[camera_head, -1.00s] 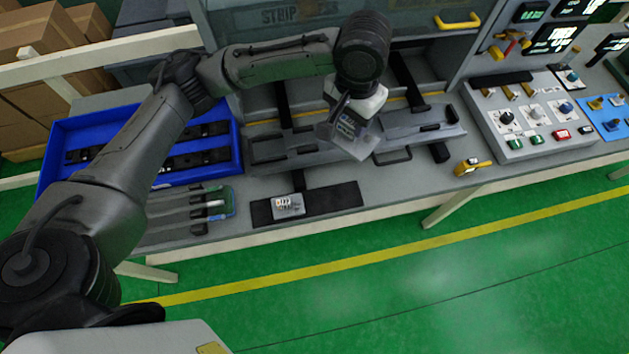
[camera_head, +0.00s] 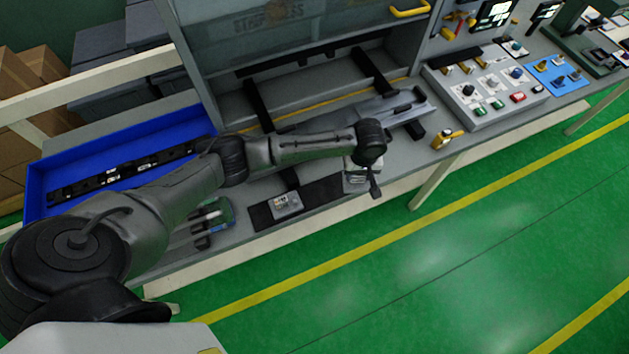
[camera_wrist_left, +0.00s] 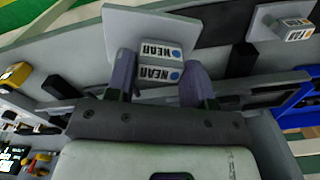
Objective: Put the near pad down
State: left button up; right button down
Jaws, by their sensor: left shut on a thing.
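The near pad (camera_wrist_left: 155,52) is a grey plate with a block lettered NEAR and blue dots. In the left wrist view it sits between the fingers of my left gripper (camera_wrist_left: 158,72), which is shut on it. In the head view my left gripper (camera_head: 362,180) is low at the right end of the black mat (camera_head: 322,193), and my arm largely hides the pad there. I cannot tell whether the pad touches the mat. The far pad (camera_head: 287,205) lies on the mat's left part; its FAR label (camera_wrist_left: 297,31) shows in the left wrist view. My right gripper is out of view.
A blue tray (camera_head: 33,190) with dark strips stands at the left. A grey fixture (camera_head: 385,108) lies behind my gripper. The bench front edge is close to my gripper.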

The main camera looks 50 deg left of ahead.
pick_arm(q)
jog(key=shift+s+a+f+p, duration=0.2)
jog(key=shift+s+a+f, duration=0.65)
jog(key=shift+a+f, duration=0.7)
jog(key=shift+s+a+f+p, duration=0.2)
jog(key=shift+s+a+f, duration=0.7)
jog(key=shift+a+f, duration=0.6)
jog(key=shift+s+a+f+p, duration=0.2)
jog(key=shift+s+a+f, duration=0.8)
jog(key=shift+f, duration=0.85)
jog(key=shift+w+a+f, duration=0.1)
jog(key=shift+w+f, duration=0.05)
jog(key=o, duration=1)
